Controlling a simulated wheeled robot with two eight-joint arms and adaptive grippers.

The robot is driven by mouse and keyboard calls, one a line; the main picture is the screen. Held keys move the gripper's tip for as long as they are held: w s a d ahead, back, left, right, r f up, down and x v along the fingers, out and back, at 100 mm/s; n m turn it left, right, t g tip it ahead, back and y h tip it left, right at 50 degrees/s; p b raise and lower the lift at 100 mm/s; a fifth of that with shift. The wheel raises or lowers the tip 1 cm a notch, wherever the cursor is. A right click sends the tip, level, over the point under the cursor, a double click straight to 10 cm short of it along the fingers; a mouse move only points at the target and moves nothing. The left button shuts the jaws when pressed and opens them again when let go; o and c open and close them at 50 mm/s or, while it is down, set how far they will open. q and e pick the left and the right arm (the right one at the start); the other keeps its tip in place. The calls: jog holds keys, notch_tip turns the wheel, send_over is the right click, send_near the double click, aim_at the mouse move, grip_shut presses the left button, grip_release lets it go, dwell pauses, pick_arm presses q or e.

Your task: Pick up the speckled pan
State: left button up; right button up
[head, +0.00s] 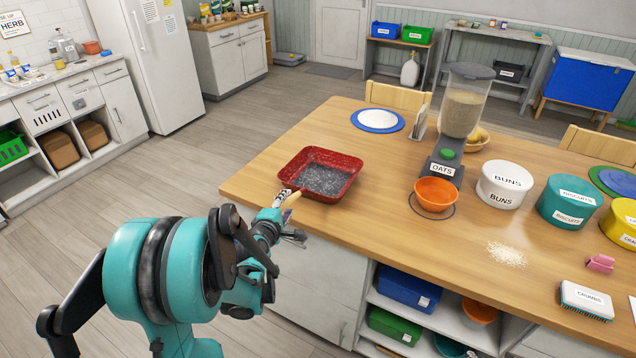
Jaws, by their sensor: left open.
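The speckled pan (322,178) is a square red pan with a dark grey speckled inside. It sits on the wooden table (390,230) near its left corner. Its pale handle (291,200) points toward the front edge and my arm. My left gripper (288,222) is open at the table's front left edge, close to the handle. I cannot tell whether it touches the handle, as the fingers are small and partly hidden by the wrist. My right gripper is not in view.
An oats dispenser (462,110) with an orange bowl (436,193) stands right of the pan. A plate (377,120) lies behind. The buns tin (503,184), biscuits tin (565,202), spilled crumbs (507,254) and a brush (587,300) are further right. The table between pan and dispenser is clear.

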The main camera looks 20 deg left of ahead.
aim_at(291, 196)
pick_arm(q)
jog(key=x, duration=0.2)
jog(key=b+x, duration=0.1)
jog(key=x, duration=0.1)
jog(key=shift+w+d+f+b, duration=0.15)
jog(key=shift+w+f+b, duration=0.1)
jog(key=shift+b, duration=0.05)
jog(key=shift+r, duration=0.1)
grip_shut()
jog(key=shift+r, duration=0.15)
